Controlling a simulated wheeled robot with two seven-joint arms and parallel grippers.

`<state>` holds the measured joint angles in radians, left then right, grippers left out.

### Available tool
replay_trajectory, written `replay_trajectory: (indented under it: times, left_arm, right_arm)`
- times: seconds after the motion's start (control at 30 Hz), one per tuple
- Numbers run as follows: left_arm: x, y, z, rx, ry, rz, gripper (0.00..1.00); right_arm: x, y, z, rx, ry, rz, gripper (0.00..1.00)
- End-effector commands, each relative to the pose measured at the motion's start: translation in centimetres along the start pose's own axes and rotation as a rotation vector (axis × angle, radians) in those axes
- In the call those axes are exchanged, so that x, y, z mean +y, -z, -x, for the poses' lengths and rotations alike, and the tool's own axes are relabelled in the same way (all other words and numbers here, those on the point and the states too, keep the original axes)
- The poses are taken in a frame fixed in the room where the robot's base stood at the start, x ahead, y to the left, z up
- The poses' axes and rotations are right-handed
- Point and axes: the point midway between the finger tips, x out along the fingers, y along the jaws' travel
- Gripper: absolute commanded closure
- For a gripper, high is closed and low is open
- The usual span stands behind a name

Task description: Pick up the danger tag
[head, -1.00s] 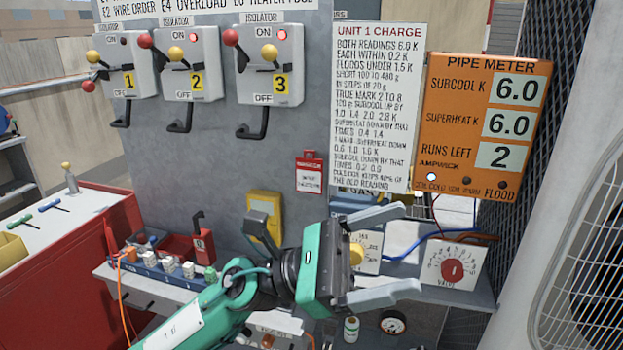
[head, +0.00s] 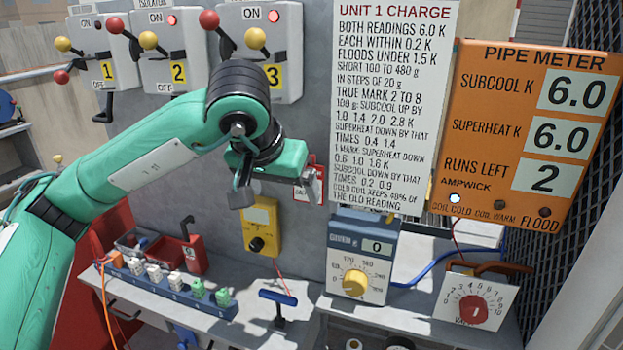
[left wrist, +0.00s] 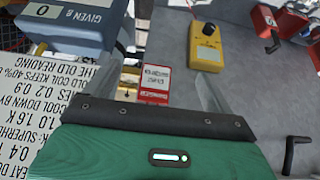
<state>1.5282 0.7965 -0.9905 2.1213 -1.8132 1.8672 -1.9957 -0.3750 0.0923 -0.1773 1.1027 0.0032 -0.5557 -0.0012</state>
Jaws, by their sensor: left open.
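The danger tag is a small red and white card (left wrist: 155,82) on the grey panel. In the left wrist view it shows upside down, between the two fingers of my left gripper (left wrist: 172,84), which is open and empty. I cannot tell how far the fingertips are from it. My right gripper is not in view.
A yellow meter (head: 261,228) hangs below the gripper. A white notice board (head: 392,100) and orange pipe meter (head: 525,135) stand to the right. Isolator switches (head: 255,50) jut out above. A shelf (head: 290,325) below carries a blue dial box (head: 361,262) and a blue rack (head: 170,290).

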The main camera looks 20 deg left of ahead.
Motion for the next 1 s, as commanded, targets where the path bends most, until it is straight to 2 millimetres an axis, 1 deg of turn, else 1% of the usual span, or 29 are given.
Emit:
replay_trajectory:
  times: [0.07, 0.33, 0.4, 0.57, 0.67, 0.8, 0.9, 1.0]
  left_arm:
    - [-0.4, 0.9, -0.1, 0.002, 0.017, -0.001, 0.13]
    - [-0.4, 4.9, -2.4, 0.001, 0.016, 0.0, 0.13]
    - [-0.4, 5.6, -2.8, 0.002, 0.016, -0.001, 0.13]
    - [-0.3, 6.4, -3.3, 0.002, 0.015, -0.002, 0.13]
    - [-0.4, 7.5, -3.9, 0.002, 0.015, 0.0, 0.13]
    - [-0.3, 9.6, -5.0, 0.001, 0.015, 0.0, 0.13]
    - [-0.3, 10.7, -5.8, 0.0, 0.015, -0.002, 0.13]
    - [-0.4, 10.4, -6.6, 0.001, 0.014, -0.003, 0.13]
  right_arm:
    - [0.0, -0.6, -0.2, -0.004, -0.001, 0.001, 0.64]
    - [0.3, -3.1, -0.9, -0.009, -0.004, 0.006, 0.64]
    - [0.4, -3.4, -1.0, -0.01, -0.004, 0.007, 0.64]
    - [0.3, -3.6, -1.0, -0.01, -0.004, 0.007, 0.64]
    - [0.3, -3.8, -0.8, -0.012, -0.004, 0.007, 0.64]
    - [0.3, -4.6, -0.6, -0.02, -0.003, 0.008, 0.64]
    - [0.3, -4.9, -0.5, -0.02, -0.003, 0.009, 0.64]
    - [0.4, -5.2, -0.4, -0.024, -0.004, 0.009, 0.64]
